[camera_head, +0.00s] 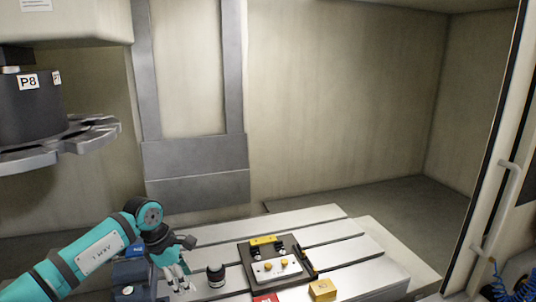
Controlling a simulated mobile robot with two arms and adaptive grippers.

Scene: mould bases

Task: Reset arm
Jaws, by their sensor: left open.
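My left arm comes in from the lower left. My left gripper (180,284) points down over the left part of the slotted metal table (322,226). Its fingers are apart, and I see nothing held between them. A dark mould base (248,268) lies on the table to the right of the gripper. It carries a pale plate (275,273) with yellow knobs and a yellow bar (266,241) behind it. My right gripper does not show.
A small black cylinder (216,277) stands just right of the gripper. A yellow block (322,290) and a red piece (265,299) lie at the front. A blue device (130,272) stands left of the gripper. A tool disc (75,140) hangs upper left. The table's back right is clear.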

